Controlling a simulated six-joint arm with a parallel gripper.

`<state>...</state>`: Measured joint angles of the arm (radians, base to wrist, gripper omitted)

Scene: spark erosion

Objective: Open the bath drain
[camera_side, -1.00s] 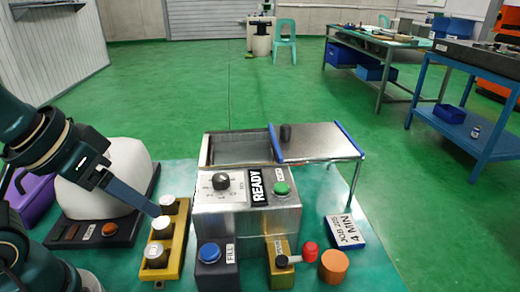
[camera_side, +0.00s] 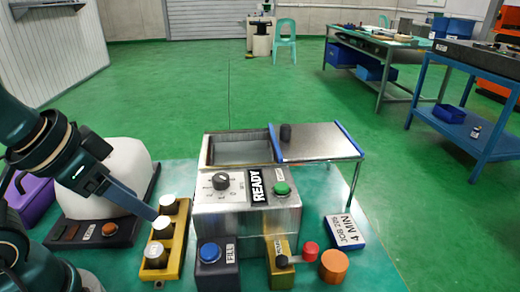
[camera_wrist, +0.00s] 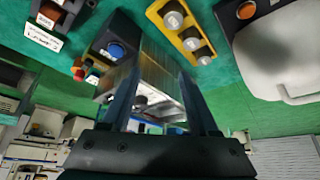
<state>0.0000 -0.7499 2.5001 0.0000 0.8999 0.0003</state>
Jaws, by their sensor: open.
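The steel bath (camera_side: 240,152) stands at the middle of the green table, its lid (camera_side: 318,142) slid to the right. Below it, a yellow block (camera_side: 281,262) carries a lever with a red knob (camera_side: 310,249) pointing right; it looks like the drain control, its label too small to read. My gripper (camera_side: 150,214) is left of the bath, its tips beside a yellow rack (camera_side: 178,245) of white-topped pieces, well apart from the lever. In the wrist view my gripper (camera_wrist: 163,72) shows two spread fingers with nothing held.
A blue FILL button (camera_side: 209,252) stands left of the lever. A green button (camera_side: 282,188), a dial and a READY sign are on the bath's front panel. An orange cylinder (camera_side: 334,266) and a job card (camera_side: 345,231) lie right of the lever.

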